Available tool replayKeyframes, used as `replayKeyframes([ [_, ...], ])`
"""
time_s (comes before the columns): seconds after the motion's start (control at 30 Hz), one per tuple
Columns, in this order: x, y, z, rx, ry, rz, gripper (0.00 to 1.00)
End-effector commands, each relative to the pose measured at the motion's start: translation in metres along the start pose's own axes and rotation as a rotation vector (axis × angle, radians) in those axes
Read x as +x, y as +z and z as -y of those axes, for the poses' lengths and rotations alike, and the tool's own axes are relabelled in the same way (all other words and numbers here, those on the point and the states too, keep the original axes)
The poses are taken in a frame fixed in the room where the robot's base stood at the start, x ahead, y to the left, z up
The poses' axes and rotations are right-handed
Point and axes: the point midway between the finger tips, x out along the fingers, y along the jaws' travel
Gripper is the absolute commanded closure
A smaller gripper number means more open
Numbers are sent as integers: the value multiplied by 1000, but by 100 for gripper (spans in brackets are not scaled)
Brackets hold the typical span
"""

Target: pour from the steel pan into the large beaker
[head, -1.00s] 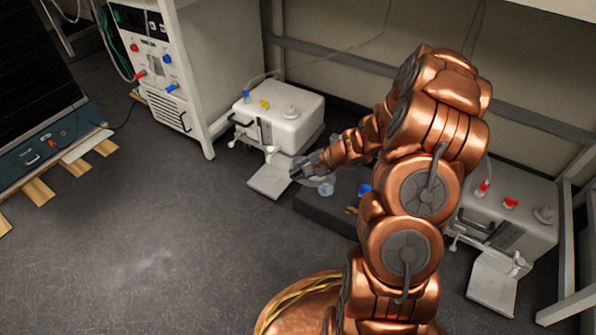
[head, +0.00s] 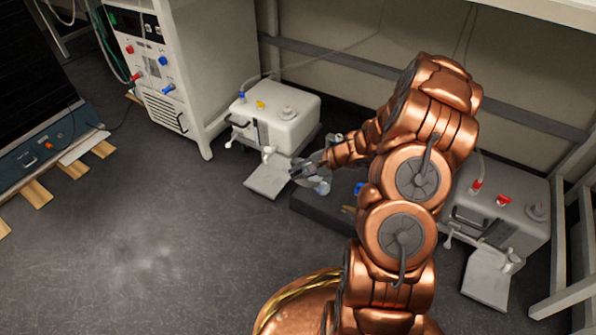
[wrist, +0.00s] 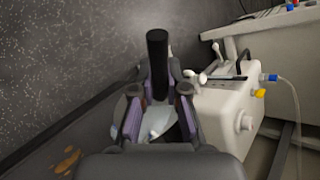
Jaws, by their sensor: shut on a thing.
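My gripper (head: 304,168) is at the end of my copper arm, above the left part of a low dark platform (head: 325,212). In the wrist view my gripper (wrist: 158,100) is shut on a black handle (wrist: 157,55), which I take to be the steel pan's. The pan's bowl is mostly hidden behind the gripper, so I cannot tell its tilt or contents. A small clear, bluish vessel (head: 323,188), perhaps the large beaker, stands on the platform just below and right of the gripper. In the wrist view a pale shape (wrist: 155,122) shows between the fingers, unclear.
A white shaker unit (head: 275,112) with a flat plate (head: 268,181) stands left of the platform. A similar unit (head: 497,212) stands at the right. A blue object (head: 359,188) sits on the platform near my arm. Open floor (head: 140,240) lies to the left.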

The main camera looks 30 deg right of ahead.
Motion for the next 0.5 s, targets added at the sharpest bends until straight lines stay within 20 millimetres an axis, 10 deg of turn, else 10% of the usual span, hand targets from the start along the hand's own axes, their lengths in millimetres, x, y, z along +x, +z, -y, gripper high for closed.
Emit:
replayKeyframes([
  [0.5,-6,-4,3,21,-19,30,100],
])
